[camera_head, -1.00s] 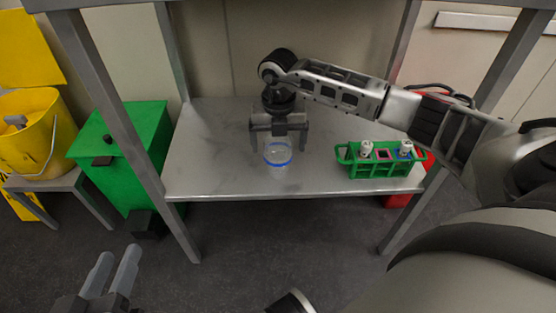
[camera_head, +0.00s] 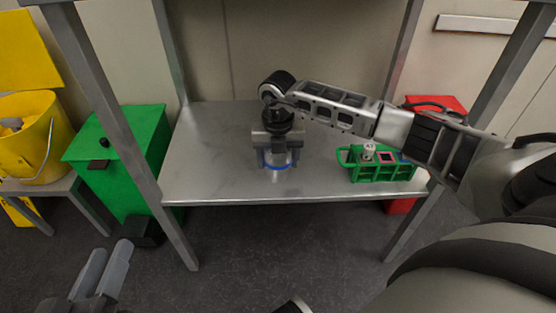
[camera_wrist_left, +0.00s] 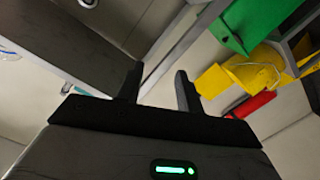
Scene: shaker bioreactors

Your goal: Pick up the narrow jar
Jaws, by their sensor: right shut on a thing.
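The narrow jar (camera_head: 278,165) is clear with a blue band and stands on the steel table near its front edge, partly hidden by my right gripper. My right gripper (camera_head: 278,161) points down over the jar, with its fingers shut on the jar's sides. My left gripper (camera_head: 102,272) is at the lower left of the head view, away from the table and empty. In the left wrist view its two fingers (camera_wrist_left: 158,88) stand apart with nothing between them.
A green bin (camera_head: 118,160) and a yellow bucket (camera_head: 32,135) are at the left. Metal posts frame the table. The table's left part is clear.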

